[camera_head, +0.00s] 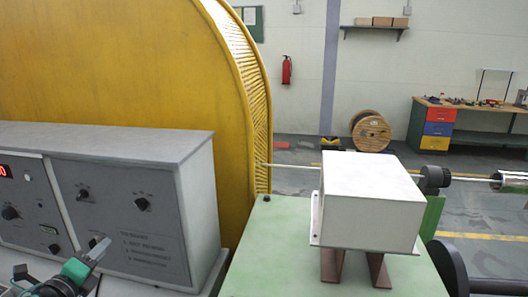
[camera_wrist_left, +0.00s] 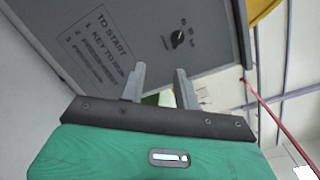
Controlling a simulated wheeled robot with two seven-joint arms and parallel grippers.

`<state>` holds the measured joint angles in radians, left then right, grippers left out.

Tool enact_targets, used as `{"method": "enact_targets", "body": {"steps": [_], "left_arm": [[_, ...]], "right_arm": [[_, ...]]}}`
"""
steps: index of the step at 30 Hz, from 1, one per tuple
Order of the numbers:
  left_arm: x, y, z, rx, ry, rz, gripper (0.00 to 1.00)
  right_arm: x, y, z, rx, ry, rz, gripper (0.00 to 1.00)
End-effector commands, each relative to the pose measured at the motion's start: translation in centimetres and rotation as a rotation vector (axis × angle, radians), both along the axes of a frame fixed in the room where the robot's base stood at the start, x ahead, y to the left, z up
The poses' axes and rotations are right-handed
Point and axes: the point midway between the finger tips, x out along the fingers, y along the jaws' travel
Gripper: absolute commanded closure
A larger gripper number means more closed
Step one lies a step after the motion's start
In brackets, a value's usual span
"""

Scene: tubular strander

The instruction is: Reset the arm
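My left gripper (camera_head: 98,246) is at the lower left of the head view, in front of the grey control cabinet (camera_head: 125,225). Its body is green with a dark base plate and pale grey fingers. In the left wrist view my left gripper (camera_wrist_left: 160,70) has its two fingers apart, with nothing between them. The fingers point toward the cabinet's panel (camera_wrist_left: 125,45), which carries printed start steps and a black knob (camera_wrist_left: 178,38). I cannot tell the exact gap to the panel. My right gripper is in neither view.
A large yellow guard (camera_head: 130,70) stands behind the cabinet. To the right, a white box (camera_head: 372,200) sits on brown supports over a green machine bed (camera_head: 270,250). A wooden reel (camera_head: 371,132) and a workbench (camera_head: 440,125) stand far back.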

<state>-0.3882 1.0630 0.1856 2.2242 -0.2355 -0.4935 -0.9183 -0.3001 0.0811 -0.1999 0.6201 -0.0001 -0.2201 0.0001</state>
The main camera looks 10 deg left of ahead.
Motion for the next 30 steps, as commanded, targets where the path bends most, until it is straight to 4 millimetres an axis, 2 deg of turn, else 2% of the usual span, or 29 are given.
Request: {"method": "enact_targets", "body": {"steps": [1, 5, 8, 11, 15, 18, 21, 24, 30], "left_arm": [[-0.8, -0.1, -2.0, -0.091, 0.035, 0.044, 0.68], [-3.6, -0.6, -7.6, -0.369, 0.142, 0.196, 0.68], [-6.1, -1.8, -11.8, -0.584, 0.226, 0.324, 0.68], [-9.0, -3.6, -15.7, -0.789, 0.309, 0.457, 0.68], [-13.4, -7.1, -20.3, -1.062, 0.428, 0.652, 0.68], [-16.5, -10.2, -22.8, -1.237, 0.511, 0.795, 0.68], [-19.3, -13.1, -24.3, -1.378, 0.582, 0.923, 0.68], [-21.5, -15.7, -25.3, -1.484, 0.643, 1.033, 0.68], [-25.1, -20.2, -25.9, -1.645, 0.744, 1.219, 0.68]], "right_arm": [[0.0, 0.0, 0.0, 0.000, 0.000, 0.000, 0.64], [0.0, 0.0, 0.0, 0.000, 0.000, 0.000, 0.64], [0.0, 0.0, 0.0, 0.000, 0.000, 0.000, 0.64], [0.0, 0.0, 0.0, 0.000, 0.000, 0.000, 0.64], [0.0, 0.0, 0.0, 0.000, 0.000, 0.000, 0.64], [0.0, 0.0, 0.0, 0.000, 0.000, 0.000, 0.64], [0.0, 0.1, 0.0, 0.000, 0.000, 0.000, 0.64], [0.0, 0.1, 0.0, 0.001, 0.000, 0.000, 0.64], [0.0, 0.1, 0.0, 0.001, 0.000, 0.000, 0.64]]}}
